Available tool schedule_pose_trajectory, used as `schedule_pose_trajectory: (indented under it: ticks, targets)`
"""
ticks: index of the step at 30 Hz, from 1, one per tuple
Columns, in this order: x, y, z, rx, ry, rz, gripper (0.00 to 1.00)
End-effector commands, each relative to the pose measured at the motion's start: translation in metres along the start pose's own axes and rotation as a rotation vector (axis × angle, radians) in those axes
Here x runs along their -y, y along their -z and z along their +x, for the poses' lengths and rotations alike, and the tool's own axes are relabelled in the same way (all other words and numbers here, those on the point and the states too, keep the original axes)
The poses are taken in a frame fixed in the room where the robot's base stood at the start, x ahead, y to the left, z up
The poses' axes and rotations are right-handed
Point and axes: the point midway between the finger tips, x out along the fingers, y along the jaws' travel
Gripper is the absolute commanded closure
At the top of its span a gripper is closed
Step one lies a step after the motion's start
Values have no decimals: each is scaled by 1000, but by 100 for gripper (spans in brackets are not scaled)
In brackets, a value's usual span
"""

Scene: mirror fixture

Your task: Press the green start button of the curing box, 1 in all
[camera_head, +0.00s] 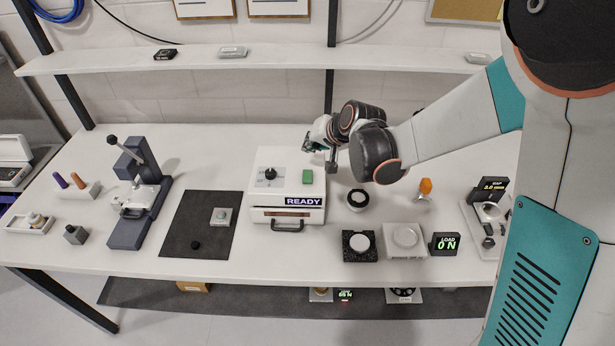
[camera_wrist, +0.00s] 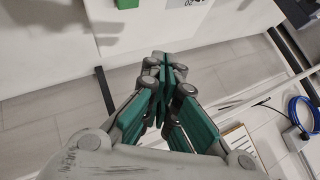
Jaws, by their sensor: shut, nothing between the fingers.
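The curing box (camera_head: 262,203) is a white box on the bench, with a black knob, a READY display on its front and a handle below. Its green start button (camera_head: 307,177) is on the top face, at the right. My gripper (camera_head: 309,146) is shut and empty, behind and above the button and apart from it. In the wrist view my gripper (camera_wrist: 160,75) shows its green fingers closed together. The green button (camera_wrist: 127,3) also shows there at the top edge, partly cut off.
A lever press (camera_head: 139,195) stands left of a dark mat (camera_head: 185,225). Right of the box are a round black-and-white piece (camera_head: 357,200), a LOAD display (camera_head: 446,243) and an orange item (camera_head: 425,187). A shelf (camera_head: 285,60) runs behind. The bench behind the box is clear.

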Motion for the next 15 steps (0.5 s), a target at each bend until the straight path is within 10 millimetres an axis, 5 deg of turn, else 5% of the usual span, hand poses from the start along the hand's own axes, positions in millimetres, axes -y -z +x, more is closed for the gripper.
schedule_pose_trajectory:
  ticks: [15]
  targets:
    - [-35, -34, 48, 0, 0, 0, 100]
